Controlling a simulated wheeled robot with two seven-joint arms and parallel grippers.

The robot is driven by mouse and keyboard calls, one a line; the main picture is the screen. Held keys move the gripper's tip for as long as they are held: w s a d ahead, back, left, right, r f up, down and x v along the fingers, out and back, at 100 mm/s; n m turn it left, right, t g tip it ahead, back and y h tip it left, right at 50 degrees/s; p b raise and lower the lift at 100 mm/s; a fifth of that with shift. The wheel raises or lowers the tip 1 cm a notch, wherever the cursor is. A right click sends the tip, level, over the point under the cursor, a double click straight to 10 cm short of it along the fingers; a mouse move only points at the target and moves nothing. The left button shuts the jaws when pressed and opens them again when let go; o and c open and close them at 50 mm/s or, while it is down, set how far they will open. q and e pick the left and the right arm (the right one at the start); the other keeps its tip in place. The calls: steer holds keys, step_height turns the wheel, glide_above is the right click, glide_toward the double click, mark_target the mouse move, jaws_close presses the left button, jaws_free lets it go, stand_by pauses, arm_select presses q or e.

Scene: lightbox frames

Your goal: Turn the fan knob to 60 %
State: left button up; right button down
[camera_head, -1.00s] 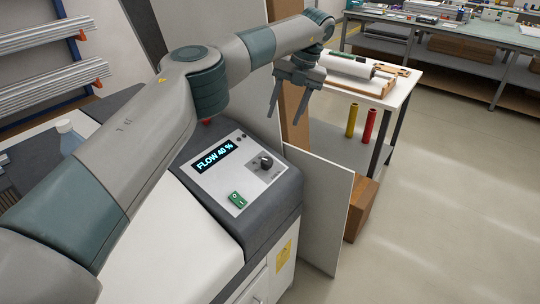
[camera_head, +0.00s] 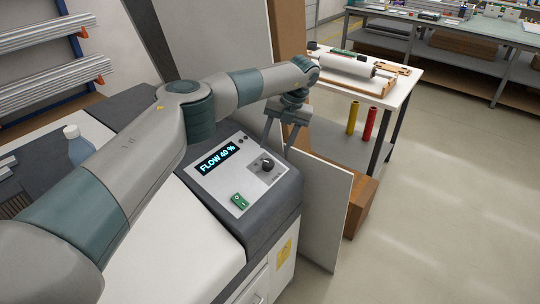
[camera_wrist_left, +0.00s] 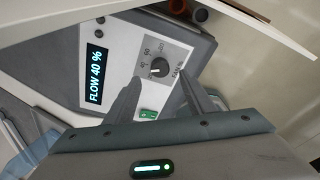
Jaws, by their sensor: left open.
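The fan knob (camera_head: 267,163) is a black dial with a pale pointer on the sloped control panel (camera_head: 232,192). The display (camera_head: 217,159) beside it reads "FLOW 40 %". In the left wrist view the knob (camera_wrist_left: 159,68) sits on a grey plate with scale numbers, its pointer toward the 40 side. My left gripper (camera_head: 275,147) is open and empty, pointing down just above and behind the knob. In the left wrist view its fingers (camera_wrist_left: 159,95) are spread on either side below the knob, not visibly touching it. My right gripper is out of view.
A green rocker switch (camera_head: 239,201) is on the panel near the knob. A pale upright board (camera_head: 325,205) stands to the right of the machine. A white table (camera_head: 400,88) with a roller and red and yellow cylinders is behind it. A bottle (camera_head: 73,138) stands at left.

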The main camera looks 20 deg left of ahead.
mark_target(269, 162)
arm_select(q)
steer(key=p+x, duration=0.2)
steer(key=x, duration=0.4)
steer(key=shift+f, duration=0.15)
steer(key=shift+a+f, duration=0.1)
steer(key=shift+f, duration=0.4)
steer(key=shift+c, duration=0.5)
steer(key=c, duration=1)
